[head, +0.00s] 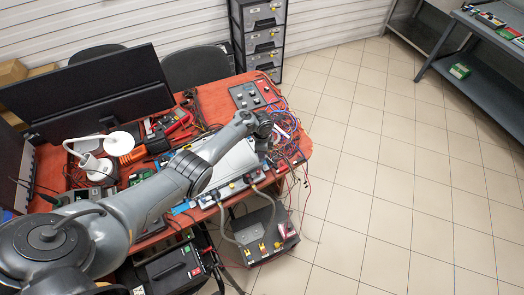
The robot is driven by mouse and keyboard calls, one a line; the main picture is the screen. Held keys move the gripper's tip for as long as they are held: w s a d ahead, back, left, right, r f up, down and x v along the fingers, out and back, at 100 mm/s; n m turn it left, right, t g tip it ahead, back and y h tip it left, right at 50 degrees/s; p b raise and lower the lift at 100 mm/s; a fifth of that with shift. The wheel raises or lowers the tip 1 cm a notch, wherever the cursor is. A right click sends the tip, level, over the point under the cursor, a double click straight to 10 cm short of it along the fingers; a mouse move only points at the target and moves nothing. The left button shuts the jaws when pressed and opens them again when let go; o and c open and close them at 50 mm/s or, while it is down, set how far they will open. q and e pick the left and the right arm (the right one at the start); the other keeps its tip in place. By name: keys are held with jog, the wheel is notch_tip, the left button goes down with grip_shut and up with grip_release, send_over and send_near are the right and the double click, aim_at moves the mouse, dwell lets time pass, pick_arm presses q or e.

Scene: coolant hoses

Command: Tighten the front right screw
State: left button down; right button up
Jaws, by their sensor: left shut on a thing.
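My left arm reaches in from the lower left across the table, and my left gripper (262,140) is at its far end, small and dark. It is over the right end of a long silver-grey unit (236,170) at the table's front edge. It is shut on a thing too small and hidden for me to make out. Two grey hoses (225,222) run down from the unit's front, close to small yellow spots. I cannot pick out the front right screw. My right gripper is not in view.
The red table (212,97) is cluttered with a black monitor (90,90), a white lamp (118,142) and tangled cables (285,125) right of my gripper. A grey box (262,235) stands below the front edge. Drawers (262,40) stand behind. The tiled floor (390,180) at right is clear.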

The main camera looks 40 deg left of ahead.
pick_arm(q)
jog(key=m, duration=0.3)
jog(key=shift+m+b, duration=0.3)
jog(key=shift+b, duration=0.1)
jog(key=shift+m+b, duration=0.6)
jog(key=shift+m, duration=1.3)
jog(key=c, duration=1)
grip_release()
notch_tip(320, 180, up, 11)
jog(key=p, duration=0.4)
